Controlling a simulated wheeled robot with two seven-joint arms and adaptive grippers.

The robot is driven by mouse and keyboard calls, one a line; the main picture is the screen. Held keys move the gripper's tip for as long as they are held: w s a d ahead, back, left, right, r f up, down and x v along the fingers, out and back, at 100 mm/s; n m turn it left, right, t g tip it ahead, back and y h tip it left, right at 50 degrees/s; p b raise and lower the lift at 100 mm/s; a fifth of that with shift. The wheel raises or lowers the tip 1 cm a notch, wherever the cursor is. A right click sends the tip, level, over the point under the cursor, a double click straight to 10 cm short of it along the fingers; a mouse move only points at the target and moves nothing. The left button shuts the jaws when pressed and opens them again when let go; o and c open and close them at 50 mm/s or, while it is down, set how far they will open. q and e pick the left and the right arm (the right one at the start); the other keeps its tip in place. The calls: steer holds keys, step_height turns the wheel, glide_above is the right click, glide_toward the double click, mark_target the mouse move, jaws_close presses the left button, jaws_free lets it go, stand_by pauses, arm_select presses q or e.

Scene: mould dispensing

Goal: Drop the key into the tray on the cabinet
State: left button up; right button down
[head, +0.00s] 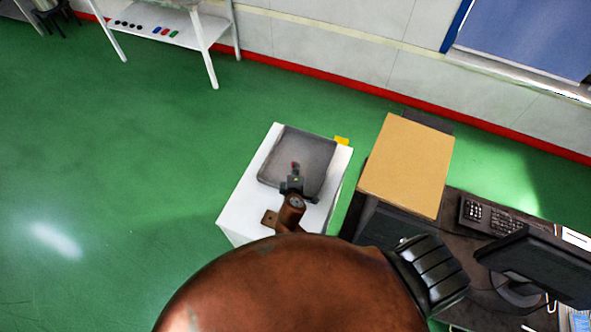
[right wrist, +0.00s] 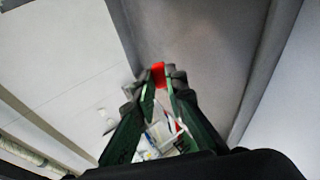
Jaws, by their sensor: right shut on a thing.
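A grey tray (head: 315,150) lies on top of a white cabinet (head: 245,205) in the middle of the head view. My right gripper (head: 296,175) is over the tray, its tips pointing toward the tray's middle. In the right wrist view its fingers (right wrist: 160,78) come together on the key (right wrist: 158,70), of which only a small red part shows; the rest is hidden by the fingers. The grey tray surface (right wrist: 205,40) shows beyond the tips. I cannot tell how high the key is above it. My left gripper is not in view.
A desk right of the cabinet holds a tan box (head: 408,165), a keyboard (head: 495,215) and a monitor (head: 540,262). A yellow thing (head: 341,141) shows at the cabinet's back edge. A white shelf table (head: 160,25) stands far left. The green floor on the left is clear.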

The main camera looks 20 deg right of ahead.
steer(key=shift+f+b, duration=0.6)
steer(key=shift+f, duration=0.2)
steer(key=c, duration=1.9)
jaws_free()
steer(key=shift+s, duration=0.1)
steer(key=v, duration=0.7)
steer(key=shift+s+a+r, duration=0.1)
steer(key=shift+r, duration=0.05)
